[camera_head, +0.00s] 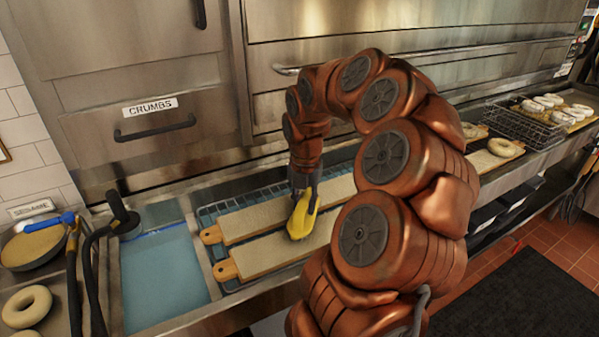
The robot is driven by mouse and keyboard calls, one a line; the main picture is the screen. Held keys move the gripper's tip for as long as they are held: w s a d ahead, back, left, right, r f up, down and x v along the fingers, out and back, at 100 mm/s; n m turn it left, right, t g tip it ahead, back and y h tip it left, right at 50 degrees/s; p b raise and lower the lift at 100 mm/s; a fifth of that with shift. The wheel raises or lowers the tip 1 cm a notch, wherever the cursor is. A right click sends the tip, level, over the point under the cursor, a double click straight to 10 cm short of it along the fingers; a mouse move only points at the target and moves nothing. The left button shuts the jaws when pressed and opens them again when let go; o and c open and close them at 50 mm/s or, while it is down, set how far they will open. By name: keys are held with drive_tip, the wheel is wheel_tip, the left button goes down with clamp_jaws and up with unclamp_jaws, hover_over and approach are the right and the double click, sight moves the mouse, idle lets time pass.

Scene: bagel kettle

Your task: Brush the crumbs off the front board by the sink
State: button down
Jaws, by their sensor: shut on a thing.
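Two long wooden boards lie side by side on a wire rack just right of the sink (160,275). The front board (262,256) is the nearer one, its handle pointing left toward the sink. The back board (245,220) lies parallel behind it. My gripper (304,192) points down over the boards, shut on a yellow brush-like thing (302,217). The lower end of this thing is over the front board; I cannot tell whether it touches. My arm hides the right part of the front board. Crumbs are too small to make out.
A black-handled tap or hose (122,214) stands left of the sink. A pan of seeds (34,243) with a blue-handled tool and a bagel (27,307) are farther left. Wire baskets (522,128) and bagels are right.

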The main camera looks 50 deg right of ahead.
wheel_tip(320, 180, up, 3)
drive_tip(key=shift+s+r+p, duration=0.1)
drive_tip(key=shift+p, duration=0.35)
drive_tip(key=shift+w+a+r+p, duration=0.1)
drive_tip(key=shift+w+r+p, duration=0.1)
drive_tip(key=shift+r+p, duration=0.35)
drive_tip(key=shift+s+r+p, duration=0.1)
drive_tip(key=shift+r+p, duration=0.85)
drive_tip(key=shift+r, duration=1.05)
drive_tip(key=shift+a+f, duration=0.1)
